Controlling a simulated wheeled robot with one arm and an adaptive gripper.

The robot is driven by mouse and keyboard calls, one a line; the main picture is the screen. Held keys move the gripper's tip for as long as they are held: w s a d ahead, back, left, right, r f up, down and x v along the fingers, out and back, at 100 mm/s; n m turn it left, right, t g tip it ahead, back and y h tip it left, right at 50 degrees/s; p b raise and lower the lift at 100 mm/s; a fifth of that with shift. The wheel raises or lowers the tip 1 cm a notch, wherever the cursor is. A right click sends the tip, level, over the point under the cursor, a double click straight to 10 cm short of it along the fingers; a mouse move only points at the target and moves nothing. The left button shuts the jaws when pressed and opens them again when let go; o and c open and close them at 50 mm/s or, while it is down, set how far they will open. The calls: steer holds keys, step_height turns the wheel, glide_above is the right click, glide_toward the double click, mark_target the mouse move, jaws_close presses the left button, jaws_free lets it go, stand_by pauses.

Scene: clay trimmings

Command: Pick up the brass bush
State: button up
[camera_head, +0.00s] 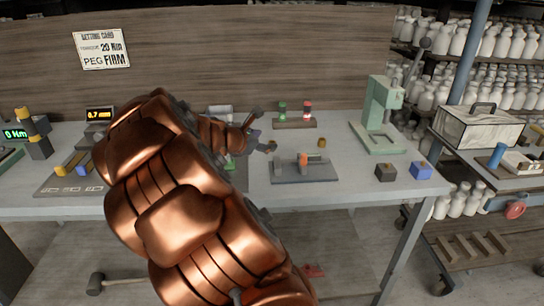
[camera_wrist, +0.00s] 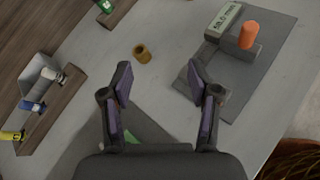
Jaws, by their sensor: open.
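The brass bush (camera_head: 321,143) is a small, hollow, gold-brown cylinder standing upright on the grey bench top. It also shows in the wrist view (camera_wrist: 142,52), where its dark bore is visible. My gripper (camera_wrist: 160,72) is open and empty, with dark purple-grey finger pads. The bush lies beyond the fingertips, a little left of the middle between them, apart from both fingers. In the head view my gripper (camera_head: 262,136) is to the left of the bush, above the bench, and my copper arm hides part of the bench.
A gauge plate (camera_head: 320,178) with an orange cylinder (camera_wrist: 248,36) and a display stands close to the bush. A wooden rack (camera_head: 294,124) with green and red items is behind it. A green press (camera_head: 381,115) and two small blocks (camera_head: 385,172) are to the right.

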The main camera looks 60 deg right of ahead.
mark_target(274, 142)
steer(key=w+d+f+n, duration=0.1)
steer(key=w+d+f+n+b, duration=0.1)
steer(key=d+f+n, duration=0.1)
steer(key=w+d+f+n+t, duration=0.1)
steer(key=d+f+n, duration=0.1)
steer(key=shift+w+d+f+h+b, duration=0.1)
steer(key=shift+w+d+h+b, duration=0.05)
steer(key=shift+w+h+b, duration=0.2)
steer(key=shift+w+x, duration=0.15)
steer(key=shift+x, duration=1.75)
steer(key=shift+w+x, duration=0.2)
steer(key=shift+x, duration=1.65)
jaws_close()
